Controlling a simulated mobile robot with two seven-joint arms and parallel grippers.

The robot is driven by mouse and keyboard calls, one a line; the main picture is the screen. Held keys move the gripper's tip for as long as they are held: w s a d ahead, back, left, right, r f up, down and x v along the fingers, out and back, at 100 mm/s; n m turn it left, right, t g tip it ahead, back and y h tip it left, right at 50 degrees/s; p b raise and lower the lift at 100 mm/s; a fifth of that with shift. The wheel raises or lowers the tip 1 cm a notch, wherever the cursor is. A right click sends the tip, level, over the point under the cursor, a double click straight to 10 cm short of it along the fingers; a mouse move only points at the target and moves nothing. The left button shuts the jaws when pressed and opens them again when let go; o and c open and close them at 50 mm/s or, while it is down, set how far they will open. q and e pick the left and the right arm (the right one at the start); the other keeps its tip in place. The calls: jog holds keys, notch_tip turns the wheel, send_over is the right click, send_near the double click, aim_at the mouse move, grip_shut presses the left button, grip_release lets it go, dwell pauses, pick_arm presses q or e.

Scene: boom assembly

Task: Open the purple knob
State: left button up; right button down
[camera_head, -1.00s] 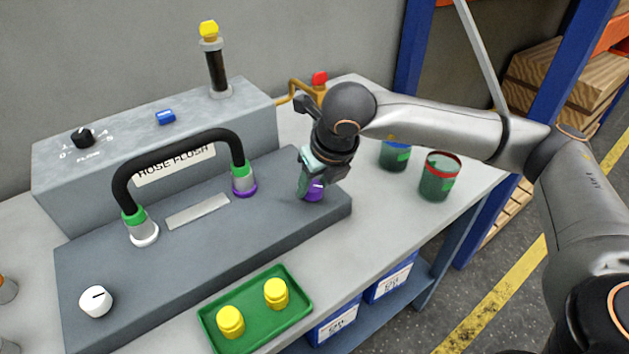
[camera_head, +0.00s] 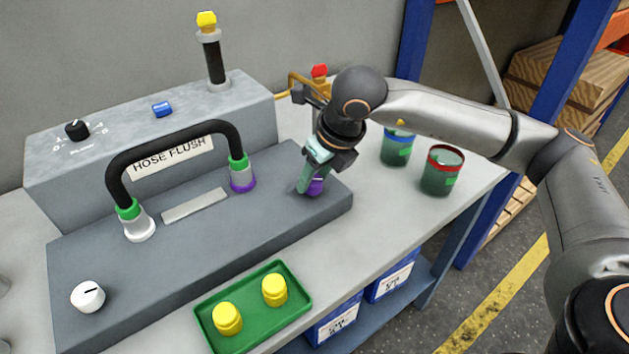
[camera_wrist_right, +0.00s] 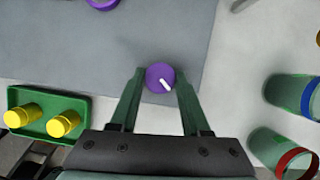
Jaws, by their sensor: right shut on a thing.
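The purple knob (camera_head: 316,187) sits on the right end of the grey panel block, partly hidden by my right gripper (camera_head: 311,180). The wrist view shows the purple knob (camera_wrist_right: 158,75) from above, with its white mark pointing to the lower right. My right gripper (camera_wrist_right: 159,80) comes down from above, with one green finger on each side of the knob, and is shut on it.
A white knob (camera_head: 88,297) is at the block's left end. A black hose (camera_head: 172,131) arches over the block. A green tray (camera_head: 206,329) holds two yellow parts in front. Two cups, blue-rimmed (camera_head: 397,150) and red-rimmed (camera_head: 442,172), stand to the right.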

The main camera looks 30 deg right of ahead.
jog(key=n+y+b, duration=0.1)
jog(key=n, duration=0.2)
jog(key=shift+w+d+b, duration=0.1)
jog(key=shift+b, duration=0.25)
jog(key=shift+n+g+y+b, duration=0.35)
jog(key=shift+n+y, duration=0.25)
jog(key=shift+n, duration=0.9)
jog(key=shift+c, duration=1.8)
grip_release()
jog(key=p+v, duration=0.1)
jog(key=v, duration=1.1)
jog(key=shift+r, duration=0.3)
